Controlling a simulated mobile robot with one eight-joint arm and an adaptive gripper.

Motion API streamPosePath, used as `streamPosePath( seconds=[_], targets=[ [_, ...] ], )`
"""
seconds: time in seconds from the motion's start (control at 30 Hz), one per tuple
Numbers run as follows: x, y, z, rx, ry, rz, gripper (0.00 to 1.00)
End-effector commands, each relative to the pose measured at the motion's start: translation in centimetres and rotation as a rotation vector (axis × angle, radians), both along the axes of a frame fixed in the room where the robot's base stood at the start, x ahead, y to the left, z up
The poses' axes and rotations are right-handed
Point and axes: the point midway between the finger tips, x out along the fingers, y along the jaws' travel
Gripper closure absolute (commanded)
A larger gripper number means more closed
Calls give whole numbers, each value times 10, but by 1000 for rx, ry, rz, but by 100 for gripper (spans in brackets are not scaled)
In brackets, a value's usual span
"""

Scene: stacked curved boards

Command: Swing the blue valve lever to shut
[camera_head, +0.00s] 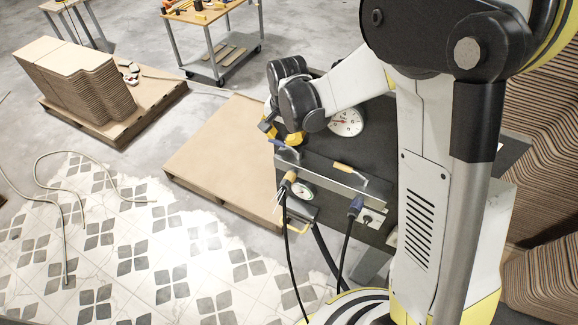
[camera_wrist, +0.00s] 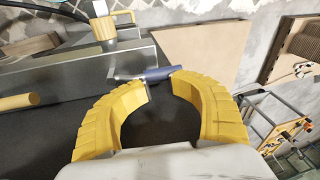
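The blue valve lever (camera_head: 287,149) is a short blue handle on the dark panel's metal ledge, at its left end in the head view. In the wrist view the lever (camera_wrist: 158,73) lies nearly level, just past my fingertips. My gripper (camera_head: 281,134) is right above the lever in the head view. In the wrist view its two curved yellow fingers (camera_wrist: 163,82) are partly open, with a gap between the tips. Nothing shows inside the curve of the fingers. I cannot tell whether a tip touches the lever. Part of the lever's mount is hidden.
A second lever with a wooden handle (camera_head: 344,168) sits to the right on the ledge (camera_head: 325,177). A large gauge (camera_head: 346,121) and a small gauge (camera_head: 302,191) are on the panel. Black cables hang below. A pallet with a flat board (camera_head: 222,150) stands left of the panel.

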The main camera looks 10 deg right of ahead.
Motion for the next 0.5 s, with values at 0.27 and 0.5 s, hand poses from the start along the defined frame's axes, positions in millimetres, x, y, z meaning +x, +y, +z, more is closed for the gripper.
streamPosePath(
  seconds=[0.27, 0.5],
  targets=[
    [-2, 0, 8, -1, 1, 1, 62],
    [-8, -1, 36, 1, 1, 0, 62]
  ],
)
